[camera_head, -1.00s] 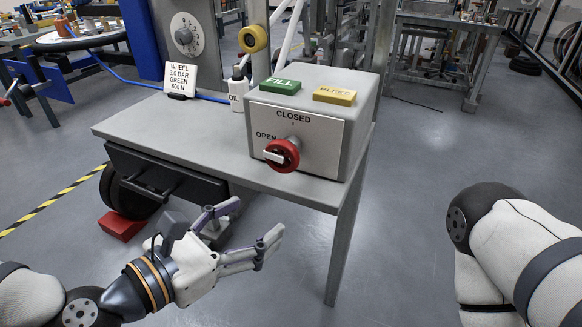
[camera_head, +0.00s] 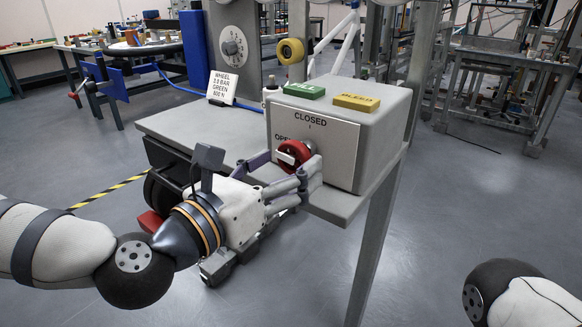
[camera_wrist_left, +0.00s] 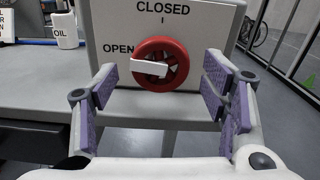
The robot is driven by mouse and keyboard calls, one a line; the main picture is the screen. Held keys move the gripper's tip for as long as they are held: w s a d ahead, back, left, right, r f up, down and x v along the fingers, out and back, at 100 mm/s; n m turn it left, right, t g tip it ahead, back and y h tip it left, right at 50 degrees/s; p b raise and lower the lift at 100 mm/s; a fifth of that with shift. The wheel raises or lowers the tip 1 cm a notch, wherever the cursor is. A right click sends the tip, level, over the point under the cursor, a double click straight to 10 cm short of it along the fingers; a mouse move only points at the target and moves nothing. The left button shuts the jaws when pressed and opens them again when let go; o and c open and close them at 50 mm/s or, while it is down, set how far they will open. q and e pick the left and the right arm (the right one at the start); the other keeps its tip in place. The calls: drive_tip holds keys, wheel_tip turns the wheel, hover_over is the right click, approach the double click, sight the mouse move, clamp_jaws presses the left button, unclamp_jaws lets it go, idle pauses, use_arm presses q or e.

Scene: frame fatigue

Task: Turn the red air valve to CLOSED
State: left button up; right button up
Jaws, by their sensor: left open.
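The red air valve (camera_head: 293,153) is a round red knob with a white pointer bar, on the front of a grey box (camera_head: 345,160). In the left wrist view the red valve (camera_wrist_left: 172,64) has its white bar pointing left, toward the word OPEN; CLOSED is printed above it. My left gripper (camera_head: 283,170) is open at the valve. In the left wrist view its two purple-padded fingers (camera_wrist_left: 158,88) stand apart on either side of the valve, with gaps showing between pads and knob. My right gripper is not in view.
A green FILL button (camera_head: 304,90) and a yellow BLEED button (camera_head: 356,102) top the box. The box stands on a grey bench (camera_head: 190,125) with a WHEEL sign card (camera_head: 222,87) and a white OIL bottle (camera_wrist_left: 64,30). Floor to the right is clear.

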use_arm(q)
drive_tip(key=shift+x, duration=1)
drive_tip(key=c, duration=1.1)
drive_tip(key=shift+c, duration=0.2)
